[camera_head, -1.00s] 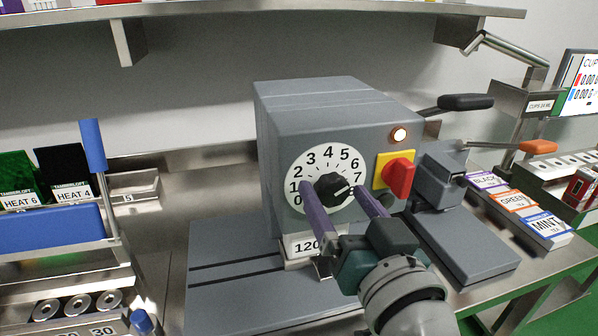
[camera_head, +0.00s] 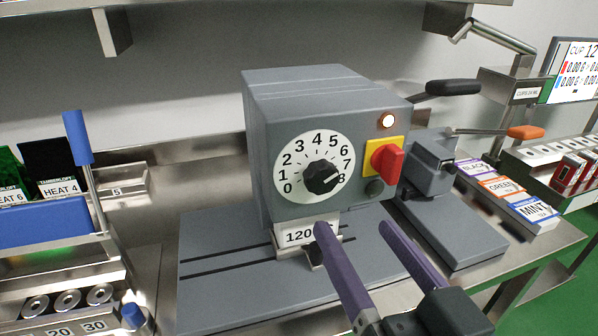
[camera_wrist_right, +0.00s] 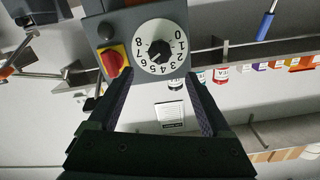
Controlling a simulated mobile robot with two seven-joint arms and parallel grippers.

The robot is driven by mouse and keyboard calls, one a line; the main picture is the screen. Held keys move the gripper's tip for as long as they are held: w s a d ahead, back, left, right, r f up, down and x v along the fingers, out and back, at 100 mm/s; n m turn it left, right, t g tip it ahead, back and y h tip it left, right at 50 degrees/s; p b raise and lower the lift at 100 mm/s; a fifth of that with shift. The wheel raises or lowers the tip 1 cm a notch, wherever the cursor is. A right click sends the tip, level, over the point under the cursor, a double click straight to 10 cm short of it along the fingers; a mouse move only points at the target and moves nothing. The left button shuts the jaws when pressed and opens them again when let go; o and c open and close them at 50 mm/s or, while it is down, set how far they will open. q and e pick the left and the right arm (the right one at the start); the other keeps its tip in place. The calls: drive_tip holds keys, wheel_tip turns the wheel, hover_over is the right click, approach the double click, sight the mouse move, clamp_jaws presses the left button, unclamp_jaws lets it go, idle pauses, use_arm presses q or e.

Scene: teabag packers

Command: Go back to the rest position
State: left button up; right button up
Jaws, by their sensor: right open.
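My right gripper (camera_head: 354,230) is open, with two purple fingers pointing at the grey machine (camera_head: 320,90) from in front and below. Nothing is between the fingers, and they appear apart from the black dial knob (camera_head: 322,176). The knob sits on a white numbered dial (camera_head: 296,160) and its pointer is near 8. The right wrist view shows the gripper (camera_wrist_right: 160,78) upside down relative to the dial (camera_wrist_right: 160,62), fingers spread and empty. My left gripper is in neither view.
A red switch (camera_head: 386,158) on a yellow plate and a lit lamp (camera_head: 387,121) are on the machine's front. A 120 label (camera_head: 298,237) is below the dial. Tea boxes (camera_head: 500,187) stand right, and a blue-handled rack (camera_head: 77,138) stands left. A shelf runs above.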

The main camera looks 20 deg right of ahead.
drive_tip(key=s+f+n+g+y, duration=0.2)
drive_tip(key=s+f+n+g, duration=0.3)
drive_tip(key=g, duration=0.3)
drive_tip(key=s+d+g+h, duration=0.2)
drive_tip(key=s+d+g, duration=0.35)
drive_tip(key=s, duration=0.45)
wheel_tip(320, 180, up, 33)
drive_tip(key=p, duration=3.3)
drive_tip(key=shift+s+a+g, duration=0.25)
drive_tip(key=shift+g, duration=0.2)
